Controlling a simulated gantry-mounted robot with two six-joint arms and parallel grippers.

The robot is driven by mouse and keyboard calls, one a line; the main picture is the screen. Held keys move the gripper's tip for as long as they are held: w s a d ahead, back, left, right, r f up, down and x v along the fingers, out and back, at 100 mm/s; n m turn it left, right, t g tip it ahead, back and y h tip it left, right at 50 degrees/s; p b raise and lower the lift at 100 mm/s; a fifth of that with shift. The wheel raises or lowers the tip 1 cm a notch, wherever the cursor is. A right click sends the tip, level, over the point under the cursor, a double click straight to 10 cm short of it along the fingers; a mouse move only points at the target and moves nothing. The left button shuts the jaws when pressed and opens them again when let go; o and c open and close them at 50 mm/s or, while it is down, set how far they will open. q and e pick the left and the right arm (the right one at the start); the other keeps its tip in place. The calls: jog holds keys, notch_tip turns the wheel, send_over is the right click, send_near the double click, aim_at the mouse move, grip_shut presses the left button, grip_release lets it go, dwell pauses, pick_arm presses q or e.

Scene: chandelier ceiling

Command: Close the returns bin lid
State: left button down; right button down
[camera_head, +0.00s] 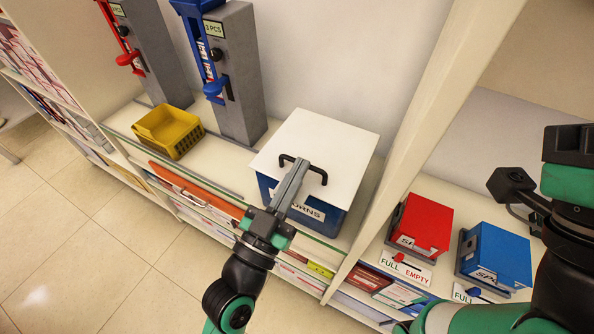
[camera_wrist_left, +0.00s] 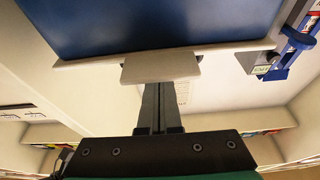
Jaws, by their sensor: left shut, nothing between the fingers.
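The returns bin (camera_head: 328,217) is a blue box with a partly hidden white label, standing on the shelf in the head view. Its white lid (camera_head: 325,140) lies over the top; I cannot tell whether it sits flush. A black handle (camera_head: 320,172) shows near the lid's front edge, its middle hidden by my gripper. My left gripper (camera_head: 299,170) is shut and empty, its fingertips at the handle and lid edge. In the left wrist view its fingers (camera_wrist_left: 159,108) reach a pale tab (camera_wrist_left: 160,67) below a blue surface (camera_wrist_left: 150,25). My right gripper is not clearly shown.
A yellow basket (camera_head: 168,132) and two grey dispensers, one with a blue front (camera_head: 240,75), stand left of the bin. A pale upright post (camera_head: 430,130) separates it from red (camera_head: 425,222) and blue (camera_head: 500,255) boxes. My right arm fills the right edge.

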pick_arm(q)
jog(key=shift+f, duration=0.4)
jog(key=r+p, duration=0.3)
jog(key=s+r+p, duration=0.1)
jog(key=r, duration=0.1)
jog(key=shift+a+r+p, duration=0.2)
jog(key=shift+r+p, duration=0.05)
jog(key=shift+p, duration=0.1)
jog(key=s+a+f+b, duration=0.2)
jog(key=s+a+f, duration=0.2)
jog(key=s+f, duration=0.2)
jog(key=shift+s+a+b, duration=0.15)
jog(key=shift+s+b, duration=0.2)
jog(key=shift+s, duration=0.25)
jog(key=shift+r, duration=0.1)
